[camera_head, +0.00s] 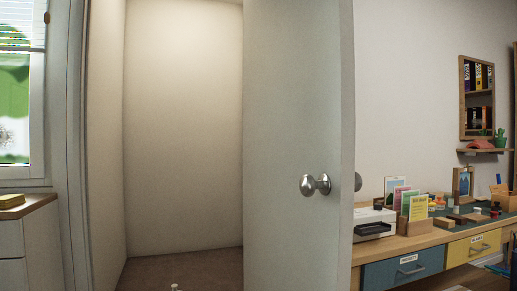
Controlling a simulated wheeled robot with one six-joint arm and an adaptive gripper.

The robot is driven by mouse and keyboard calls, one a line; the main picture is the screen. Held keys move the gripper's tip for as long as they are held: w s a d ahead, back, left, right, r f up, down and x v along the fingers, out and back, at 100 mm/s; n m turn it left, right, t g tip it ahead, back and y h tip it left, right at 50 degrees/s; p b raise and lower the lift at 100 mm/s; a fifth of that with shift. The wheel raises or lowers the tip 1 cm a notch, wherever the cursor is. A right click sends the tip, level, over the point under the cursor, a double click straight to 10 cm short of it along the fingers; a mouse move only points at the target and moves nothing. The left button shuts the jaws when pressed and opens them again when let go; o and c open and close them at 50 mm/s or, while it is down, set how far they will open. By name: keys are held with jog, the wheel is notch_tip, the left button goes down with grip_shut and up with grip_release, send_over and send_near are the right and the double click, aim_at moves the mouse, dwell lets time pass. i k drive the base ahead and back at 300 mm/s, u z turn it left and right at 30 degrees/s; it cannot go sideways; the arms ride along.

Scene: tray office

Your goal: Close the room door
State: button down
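The room door (290,120) stands open in the head view, a pale grey panel right of the doorway opening. A round silver knob (314,185) sits on its near face by the right edge. A second knob (358,181) shows partly past that edge, on the other side. The door's lower end is cut off by the picture. The doorway's left jamb (76,140) shows at the left. My gripper does not show clearly in this view.
Beyond the opening are bare walls and a brown floor (190,268). A white cabinet (30,240) stands under a window (18,100) at left. Right of the door, a desk (400,246) carries a printer (374,222) and papers. A small pale tip at the bottom edge is unclear.

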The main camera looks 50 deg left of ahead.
aim_at(302, 181)
jog(key=z, duration=0.05)
jog(key=i, duration=2.25)
jog(key=u, duration=1.35)
jog(key=i, duration=0.4)
jog(key=u, duration=1.6)
jog(key=k, duration=0.8)
jog(key=u, duration=0.2)
